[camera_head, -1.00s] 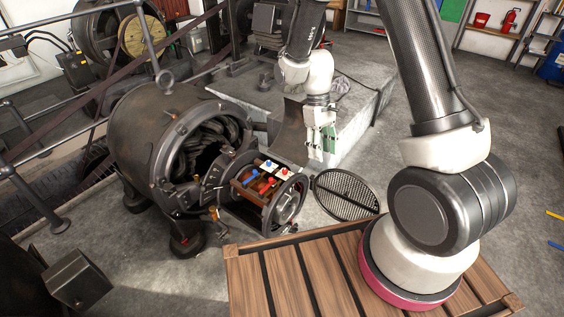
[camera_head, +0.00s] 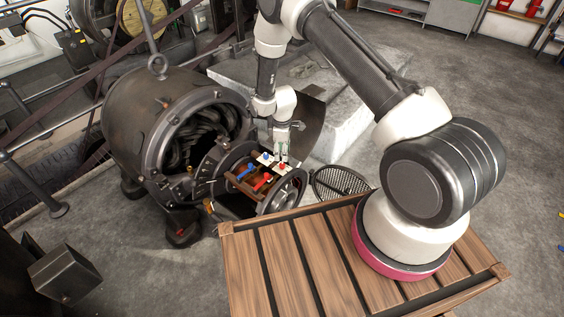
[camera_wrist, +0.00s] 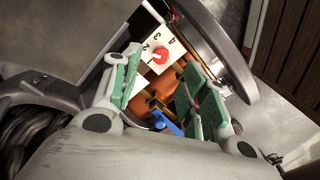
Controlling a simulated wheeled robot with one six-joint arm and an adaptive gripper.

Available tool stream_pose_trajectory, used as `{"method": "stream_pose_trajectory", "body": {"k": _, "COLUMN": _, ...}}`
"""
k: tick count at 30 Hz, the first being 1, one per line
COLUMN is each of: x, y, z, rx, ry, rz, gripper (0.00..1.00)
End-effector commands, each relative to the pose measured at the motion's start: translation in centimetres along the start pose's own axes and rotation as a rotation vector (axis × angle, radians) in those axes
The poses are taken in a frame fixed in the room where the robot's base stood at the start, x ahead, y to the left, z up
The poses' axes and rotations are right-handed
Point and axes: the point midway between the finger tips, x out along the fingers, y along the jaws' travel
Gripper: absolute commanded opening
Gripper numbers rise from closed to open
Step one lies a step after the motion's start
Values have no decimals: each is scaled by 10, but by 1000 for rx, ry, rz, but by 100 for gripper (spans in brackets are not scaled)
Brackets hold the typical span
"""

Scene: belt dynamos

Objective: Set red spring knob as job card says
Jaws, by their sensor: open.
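The red spring knob (camera_wrist: 160,56) is a round red cap on a white plate marked with digits, of which 2, 3 and 4 show in the wrist view. In the head view the red knob (camera_head: 282,167) is at the right end of the white plate, beside a blue knob (camera_head: 263,157). My gripper (camera_head: 282,155) is just above the plate, close to the red knob. Its green-padded fingers (camera_wrist: 163,66) are open, with the knob seen between and beyond their tips, apparently not gripped. The exact gap is unclear. No job card is legible.
A blue lever (camera_head: 246,171) and a red lever (camera_head: 263,181) lie beside the plate inside the dynamo's open round end frame. The large dark dynamo housing (camera_head: 135,110) stands to the left. A round mesh cover (camera_head: 338,182) lies at right, behind a slatted wooden platform (camera_head: 300,260).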

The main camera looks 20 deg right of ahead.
Motion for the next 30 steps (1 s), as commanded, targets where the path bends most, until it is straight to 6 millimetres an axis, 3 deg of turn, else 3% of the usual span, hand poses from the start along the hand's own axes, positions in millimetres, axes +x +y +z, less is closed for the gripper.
{"method": "stream_pose_trajectory", "body": {"k": 10, "x": 56, "y": -1, "z": 1, "rx": 2, "ry": -2, "rz": -3, "gripper": 44}}
{"method": "stream_pose_trajectory", "body": {"k": 22, "x": 66, "y": -1, "z": 1, "rx": 3, "ry": -1, "rz": -1, "gripper": 44}}
{"method": "stream_pose_trajectory", "body": {"k": 27, "x": 66, "y": -1, "z": 1, "rx": 3, "ry": -1, "rz": -1, "gripper": 13}}
{"method": "stream_pose_trajectory", "body": {"k": 30, "x": 65, "y": -1, "z": 1, "rx": 3, "ry": -1, "rz": -1, "gripper": 0}}
